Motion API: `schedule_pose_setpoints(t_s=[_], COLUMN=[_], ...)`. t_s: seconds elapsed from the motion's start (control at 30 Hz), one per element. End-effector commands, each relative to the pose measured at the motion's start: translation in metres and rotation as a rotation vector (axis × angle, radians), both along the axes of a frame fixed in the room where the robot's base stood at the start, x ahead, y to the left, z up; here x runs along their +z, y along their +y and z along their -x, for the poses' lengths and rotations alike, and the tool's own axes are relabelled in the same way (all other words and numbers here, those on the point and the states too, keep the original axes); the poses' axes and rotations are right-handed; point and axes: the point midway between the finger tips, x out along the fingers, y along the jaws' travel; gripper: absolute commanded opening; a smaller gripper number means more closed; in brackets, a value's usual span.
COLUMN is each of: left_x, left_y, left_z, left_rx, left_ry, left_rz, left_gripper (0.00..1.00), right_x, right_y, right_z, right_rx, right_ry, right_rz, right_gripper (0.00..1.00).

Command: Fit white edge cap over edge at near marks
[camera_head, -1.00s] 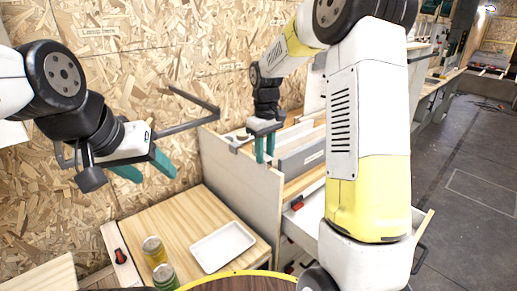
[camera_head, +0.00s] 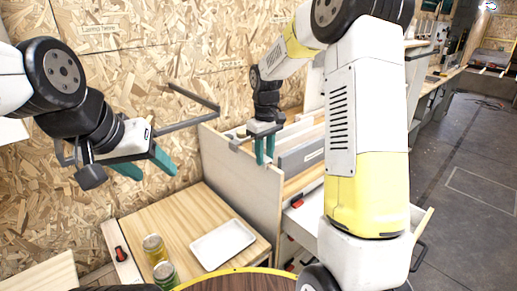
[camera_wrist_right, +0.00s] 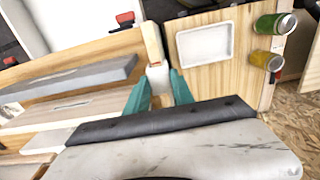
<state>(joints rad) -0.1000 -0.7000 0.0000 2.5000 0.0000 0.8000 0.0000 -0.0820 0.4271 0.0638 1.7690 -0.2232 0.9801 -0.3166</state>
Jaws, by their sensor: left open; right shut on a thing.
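The upright light wooden panel (camera_head: 240,185) stands beside the low wooden table; its edge (camera_wrist_right: 151,40) also shows in the right wrist view. My right gripper (camera_head: 265,153) is over the panel's top edge, pointing down. In the right wrist view its teal fingers (camera_wrist_right: 158,92) are shut on the small white edge cap (camera_wrist_right: 157,82), in line with the panel edge. I cannot tell whether the cap touches the edge. The cap is not discernible in the head view, and no marks are readable. My left gripper (camera_head: 145,170) is open and empty, left of the panel and above the table.
A white tray (camera_head: 222,244) and two cans, yellow (camera_head: 154,248) and green (camera_head: 165,273), are on the low table. A red-and-black clamp (camera_head: 119,254) is at its left. A grey bar (camera_head: 300,157) lies right of the panel. A dark bracket (camera_head: 190,108) juts from the wall.

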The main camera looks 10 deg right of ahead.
Motion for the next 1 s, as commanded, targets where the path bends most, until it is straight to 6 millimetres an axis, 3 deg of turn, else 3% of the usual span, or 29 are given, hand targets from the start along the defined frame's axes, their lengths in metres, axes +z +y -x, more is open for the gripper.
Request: schedule_pose_setpoints(t_s=[0.27, 0.3, 0.4, 0.77, 1.0], left_x=[0.0, 0.0, 0.0, 0.0, 0.0], left_y=[0.0, 0.0, 0.0, 0.0, 0.0], left_z=[0.0, 0.0, 0.0, 0.0, 0.0], left_rx=[0.0, 0.0, 0.0, 0.0, 0.0], left_ry=[0.0, 0.0, 0.0, 0.0, 0.0], left_rz=[0.0, 0.0, 0.0, 0.0, 0.0], left_gripper=[0.55, 0.55, 0.55, 0.55, 0.55], right_x=[-0.002, -0.002, -0.002, 0.003, 0.041], right_y=[0.0, 0.0, 0.0, 0.0, 0.0], right_z=[0.0, 0.0, 0.0, 0.0, -0.001], right_rx=[0.0, 0.0, 0.0, 0.0, -0.001], right_ry=[0.0, 0.0, 0.0, -0.002, -0.004], right_rz=[0.0, 0.0, 0.0, 0.0, -0.001], right_gripper=[0.0, 0.37, 0.55, 0.55, 0.55])
